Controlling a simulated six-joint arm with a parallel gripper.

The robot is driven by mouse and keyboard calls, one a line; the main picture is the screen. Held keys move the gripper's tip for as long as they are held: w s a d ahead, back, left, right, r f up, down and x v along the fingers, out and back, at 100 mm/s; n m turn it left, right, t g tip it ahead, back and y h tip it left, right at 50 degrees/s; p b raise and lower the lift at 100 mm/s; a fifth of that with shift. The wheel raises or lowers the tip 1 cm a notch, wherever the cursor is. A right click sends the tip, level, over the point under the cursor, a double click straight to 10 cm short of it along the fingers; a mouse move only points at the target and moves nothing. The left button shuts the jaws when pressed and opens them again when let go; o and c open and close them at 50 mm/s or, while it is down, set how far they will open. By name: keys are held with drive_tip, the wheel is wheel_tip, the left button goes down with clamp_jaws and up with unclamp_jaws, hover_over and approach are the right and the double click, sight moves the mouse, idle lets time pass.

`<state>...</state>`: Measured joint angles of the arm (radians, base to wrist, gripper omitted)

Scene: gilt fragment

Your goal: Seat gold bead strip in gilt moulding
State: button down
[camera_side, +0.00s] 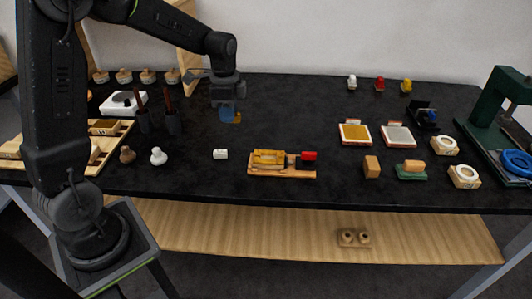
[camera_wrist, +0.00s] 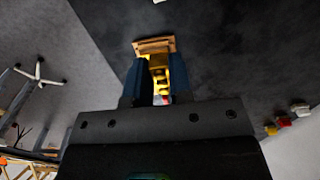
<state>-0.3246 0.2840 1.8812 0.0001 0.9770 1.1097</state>
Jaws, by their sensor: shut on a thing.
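My gripper (camera_side: 226,113) has blue fingers and hangs above the table, left of and behind the moulding. A small gold piece (camera_side: 237,118), which I take for the bead strip, shows at its fingertips, and the gripper is shut on it. In the wrist view, bright gold shows between the blue fingers, with a wooden board (camera_wrist: 154,45) beyond; I cannot tell strip from moulding there.
A white cylinder (camera_side: 220,154) lies left of the board. A brown block (camera_side: 371,167) and a green-based block (camera_side: 411,170) stand to its right. Dark tools in holders (camera_side: 172,122) stand left of my gripper. The table between gripper and moulding looks clear.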

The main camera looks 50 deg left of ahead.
hover_over(264, 158)
wheel_tip(264, 158, down, 6)
drive_tip(key=shift+d, duration=0.1)
drive_tip(key=shift+f, duration=2)
drive_tip(key=shift+f, duration=0.3)
